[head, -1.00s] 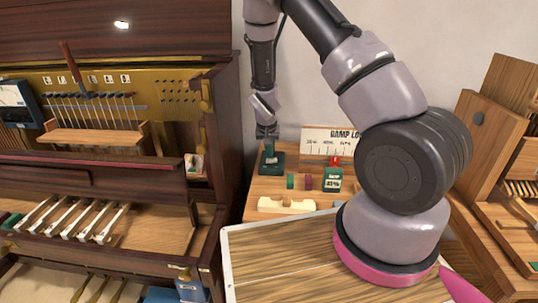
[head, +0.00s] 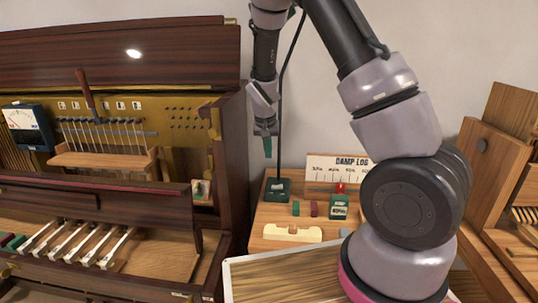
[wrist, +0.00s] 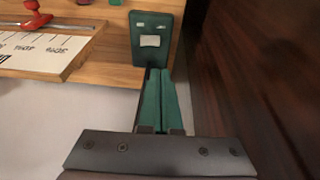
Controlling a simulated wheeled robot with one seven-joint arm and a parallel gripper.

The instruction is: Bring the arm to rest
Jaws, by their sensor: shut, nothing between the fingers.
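My gripper (head: 267,147) hangs at the end of my arm, fingers pointing down, over the back of the wooden side bench (head: 266,215). In the wrist view its two green fingers (wrist: 156,76) lie together with nothing held. The fingers hang above and slightly left of a dark green stand base (head: 277,189), which also shows just past the fingertips in the wrist view (wrist: 152,38). In the head view a gap separates the fingertips from the base.
The open piano case (head: 228,160) with its keys (head: 75,240) stands close on the left. The damp log board (head: 337,170), small coloured blocks (head: 314,208) and a green counter (head: 340,206) are on the bench. A wooden cabinet (head: 490,150) stands right. The upper wall is clear.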

